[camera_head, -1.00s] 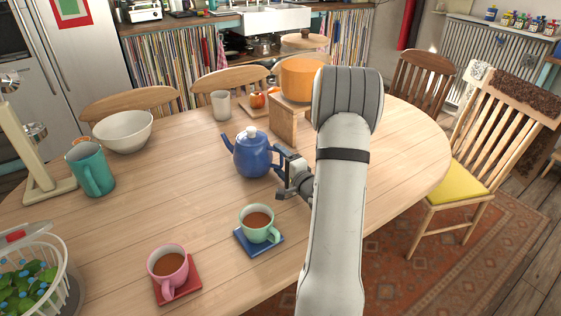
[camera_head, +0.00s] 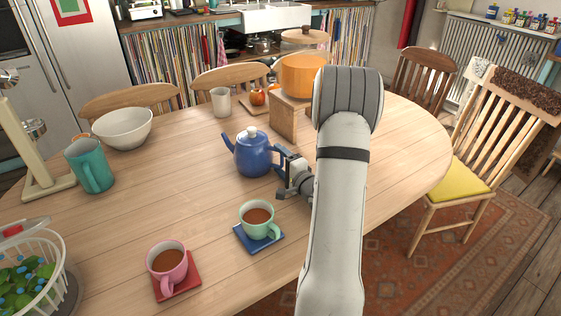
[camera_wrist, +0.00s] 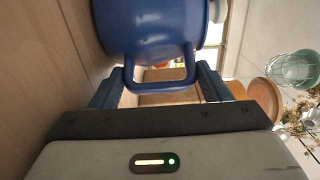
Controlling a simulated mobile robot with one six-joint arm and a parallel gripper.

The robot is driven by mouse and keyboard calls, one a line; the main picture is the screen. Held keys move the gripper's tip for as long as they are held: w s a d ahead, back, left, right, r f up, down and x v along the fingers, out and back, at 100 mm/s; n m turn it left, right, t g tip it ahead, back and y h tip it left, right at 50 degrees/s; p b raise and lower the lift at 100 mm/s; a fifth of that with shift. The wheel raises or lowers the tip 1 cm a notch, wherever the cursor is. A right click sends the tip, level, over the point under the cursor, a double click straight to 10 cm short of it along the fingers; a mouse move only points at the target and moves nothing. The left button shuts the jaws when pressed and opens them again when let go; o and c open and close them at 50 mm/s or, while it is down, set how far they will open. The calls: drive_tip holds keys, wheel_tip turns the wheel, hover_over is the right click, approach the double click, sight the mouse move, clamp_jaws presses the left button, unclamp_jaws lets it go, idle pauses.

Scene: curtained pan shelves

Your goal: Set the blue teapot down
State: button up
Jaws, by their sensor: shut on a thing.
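The blue teapot (camera_head: 252,155) is upright at the middle of the wooden table (camera_head: 190,210), its spout to the left and its white-knobbed lid on. My gripper (camera_head: 281,166) is at its right side, shut on the handle. In the wrist view the blue teapot (camera_wrist: 150,30) fills the top, and its handle loop lies between the two fingers of my gripper (camera_wrist: 158,84). The base of the teapot is at or very near the tabletop; I cannot tell whether it touches.
A green mug (camera_head: 257,222) on a blue coaster and a pink mug (camera_head: 167,262) on a red coaster stand in front. An orange pot (camera_head: 303,76) on a wooden stand, a pale cup (camera_head: 221,102) and a white bowl (camera_head: 123,128) are behind. Bare tabletop lies left of the teapot.

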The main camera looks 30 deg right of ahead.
drive_tip(key=o, duration=2.1)
drive_tip(key=shift+f, duration=0.1)
drive_tip(key=shift+s+f, duration=0.1)
drive_tip(key=shift+f, duration=0.05)
drive_tip(key=shift+s, duration=0.15)
drive_tip(key=s, duration=0.7)
drive_tip(key=shift+s+d, duration=0.1)
drive_tip(key=shift+s, duration=0.15)
